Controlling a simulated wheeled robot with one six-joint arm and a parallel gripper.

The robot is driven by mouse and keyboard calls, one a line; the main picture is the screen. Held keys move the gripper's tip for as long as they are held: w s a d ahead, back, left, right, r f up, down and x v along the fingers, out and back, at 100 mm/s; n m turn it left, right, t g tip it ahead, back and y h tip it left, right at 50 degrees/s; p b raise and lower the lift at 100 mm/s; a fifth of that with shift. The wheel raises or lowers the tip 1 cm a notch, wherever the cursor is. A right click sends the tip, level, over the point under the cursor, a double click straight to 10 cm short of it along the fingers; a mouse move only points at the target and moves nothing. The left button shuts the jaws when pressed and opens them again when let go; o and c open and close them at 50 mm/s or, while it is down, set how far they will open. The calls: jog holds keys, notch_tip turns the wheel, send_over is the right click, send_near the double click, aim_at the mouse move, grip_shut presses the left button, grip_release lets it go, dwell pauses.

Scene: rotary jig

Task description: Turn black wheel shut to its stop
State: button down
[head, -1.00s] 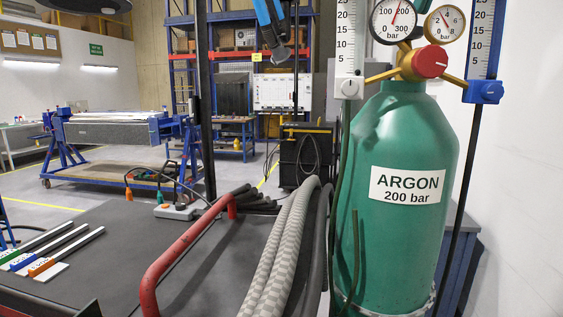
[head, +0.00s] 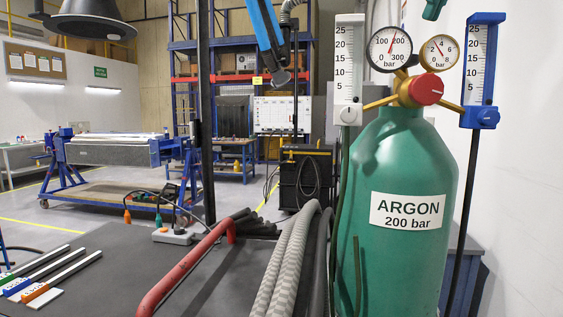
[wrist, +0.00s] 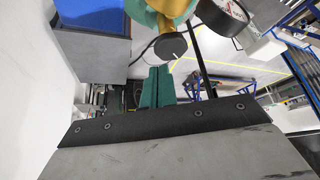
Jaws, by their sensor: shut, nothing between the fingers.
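A dark wheel (wrist: 170,47) with a grey face shows in the wrist view, in front of brass fittings and the green cylinder top. I cannot make it out in the head view. My gripper (wrist: 158,70) has teal fingers, shut together and empty. Their tips are just below the wheel in the wrist view; whether they touch it I cannot tell. In the head view the teal fingertips (head: 434,9) show at the top edge, above the gauges. The green argon cylinder (head: 400,255) stands upright, with a brass regulator and a red knob (head: 426,89) facing the head camera.
Two round gauges (head: 390,48) sit close above the regulator. A white flowmeter (head: 347,75) and a blue one (head: 482,65) flank it. A white wall (head: 525,190) is close on the right. Grey hoses (head: 287,260) and a red rail (head: 185,268) are left of the cylinder.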

notch_tip(320, 180, down, 7)
dwell(0.6)
jog(key=shift+w+a+r, duration=0.1)
jog(key=shift+a, duration=0.1)
dwell(0.6)
jog(key=shift+a, duration=0.25)
jog(key=shift+s+a, duration=0.45)
jog(key=shift+a, duration=0.25)
jog(key=shift+a, duration=0.25)
jog(key=shift+a, duration=0.4)
jog(key=shift+s, duration=0.15)
